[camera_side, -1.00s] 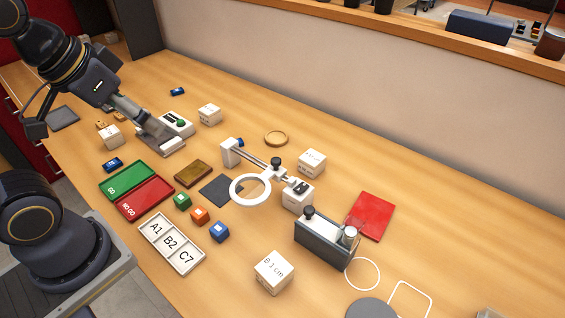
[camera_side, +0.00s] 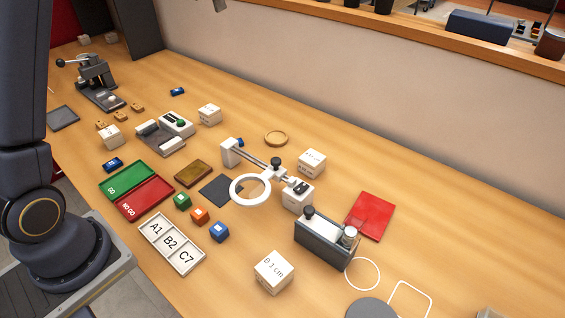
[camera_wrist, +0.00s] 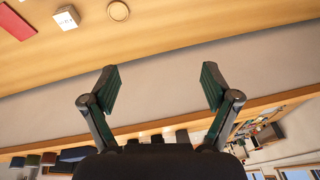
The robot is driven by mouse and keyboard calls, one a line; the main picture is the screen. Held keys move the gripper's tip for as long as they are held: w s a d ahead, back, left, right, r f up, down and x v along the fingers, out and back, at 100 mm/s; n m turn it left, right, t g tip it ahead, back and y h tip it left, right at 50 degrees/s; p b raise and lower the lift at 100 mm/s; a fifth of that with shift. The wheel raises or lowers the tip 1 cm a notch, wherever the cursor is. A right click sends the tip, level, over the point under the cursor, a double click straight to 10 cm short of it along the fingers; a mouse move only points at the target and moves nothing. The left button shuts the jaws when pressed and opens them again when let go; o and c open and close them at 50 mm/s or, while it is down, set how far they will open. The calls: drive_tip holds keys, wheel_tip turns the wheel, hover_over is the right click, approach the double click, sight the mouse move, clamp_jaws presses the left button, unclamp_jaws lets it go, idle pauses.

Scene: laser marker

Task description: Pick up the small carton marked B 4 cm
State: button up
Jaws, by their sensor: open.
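Several small white cartons stand on the bench in the side view. The nearest carton (camera_side: 273,272) reads "B 1 cm". Other cartons stand behind the ring-shaped magnifier (camera_side: 312,162), at the upper middle (camera_side: 210,114) and at the left (camera_side: 111,137); their print is too small to read, so I cannot tell which is marked B 4 cm. In the wrist view one carton (camera_wrist: 66,17) shows at the top left, its print unreadable. My gripper (camera_wrist: 160,88) is open and empty, with the wall and shelf between and beyond its fingers, away from the cartons.
The magnifier (camera_side: 250,190) on its jointed arm and a dark box-shaped device (camera_side: 325,243) stand amid the cartons. A red mat (camera_side: 369,215), a round wooden dish (camera_side: 276,138), coloured cubes and a lettered tray (camera_side: 172,243) lie around.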

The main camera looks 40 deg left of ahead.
drive_tip(key=w+a+f+n+g, duration=0.1)
drive_tip(key=w+a+f, duration=0.1)
drive_tip(key=a+f, duration=0.4)
drive_tip(key=w+a+f+g, duration=0.1)
drive_tip(key=w+a+f, duration=0.25)
drive_tip(key=f, duration=0.35)
drive_tip(key=n+h, duration=0.1)
hover_over(209, 109)
wheel_tip(209, 109, down, 8)
drive_tip(key=shift+g, duration=0.4)
wheel_tip(209, 109, down, 10)
drive_tip(key=shift+d+r, duration=0.1)
drive_tip(key=shift+r, duration=0.15)
drive_tip(key=shift+f, duration=3.15)
drive_tip(key=shift+c, duration=0.4)
drive_tip(key=c, duration=1.2)
